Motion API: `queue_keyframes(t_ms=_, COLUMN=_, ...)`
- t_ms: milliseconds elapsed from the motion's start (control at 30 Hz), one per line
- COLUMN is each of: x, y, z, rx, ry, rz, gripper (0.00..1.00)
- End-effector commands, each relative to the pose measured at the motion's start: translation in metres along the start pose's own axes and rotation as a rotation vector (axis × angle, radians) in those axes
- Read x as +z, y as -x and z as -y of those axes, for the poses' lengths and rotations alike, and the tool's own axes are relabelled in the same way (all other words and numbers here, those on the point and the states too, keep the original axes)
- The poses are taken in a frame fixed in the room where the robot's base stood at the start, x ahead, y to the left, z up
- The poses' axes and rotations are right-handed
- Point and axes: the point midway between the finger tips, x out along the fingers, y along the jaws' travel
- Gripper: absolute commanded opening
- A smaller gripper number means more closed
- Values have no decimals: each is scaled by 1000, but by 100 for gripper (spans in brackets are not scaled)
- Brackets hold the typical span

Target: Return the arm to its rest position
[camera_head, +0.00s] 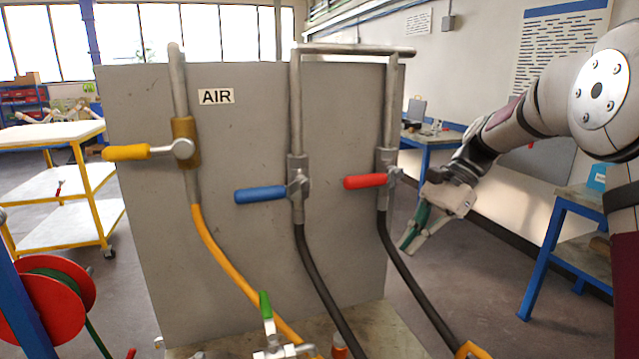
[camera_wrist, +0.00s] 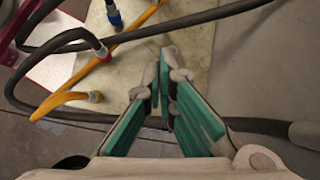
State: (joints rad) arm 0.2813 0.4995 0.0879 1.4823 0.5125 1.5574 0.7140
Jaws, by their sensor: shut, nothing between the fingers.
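My arm (camera_head: 525,115) reaches in from the right of the head view, bent, with its hand lower than the elbow. My gripper (camera_head: 406,246) points down and left, just right of the red-handled valve's black hose. In the wrist view my gripper (camera_wrist: 167,60) shows its green-padded fingers with the tips close together and nothing held between them. The red valve handle (camera_head: 365,181) is above and left of the gripper, apart from it. The blue handle (camera_head: 261,194) and yellow handle (camera_head: 127,152) are farther left. All three handles lie roughly horizontal.
A grey panel (camera_head: 240,130) labelled AIR carries the pipes and valves, left of my gripper. Black and orange hoses (camera_wrist: 105,46) run below the gripper. A blue-framed bench (camera_head: 560,232) stands at right. Open floor (camera_head: 465,280) lies between panel and bench.

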Motion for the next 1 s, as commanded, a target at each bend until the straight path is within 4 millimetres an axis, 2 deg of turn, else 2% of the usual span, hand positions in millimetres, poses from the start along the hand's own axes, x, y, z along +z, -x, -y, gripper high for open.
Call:
queue_keyframes(t_ms=33, x=14, y=4, z=-7, rx=5, ry=32, rz=-32, gripper=0)
queue_keyframes(t_ms=200, x=56, y=13, z=-40, rx=27, ry=172, rz=-168, gripper=0)
queue_keyframes(t_ms=500, x=117, y=17, z=-117, rx=89, ry=455, rz=-415, gripper=0)
queue_keyframes(t_ms=800, x=153, y=6, z=-200, rx=168, ry=753, rz=-646, gripper=0)
queue_keyframes(t_ms=1000, x=161, y=-8, z=-249, rx=227, ry=938, rz=-781, gripper=0)
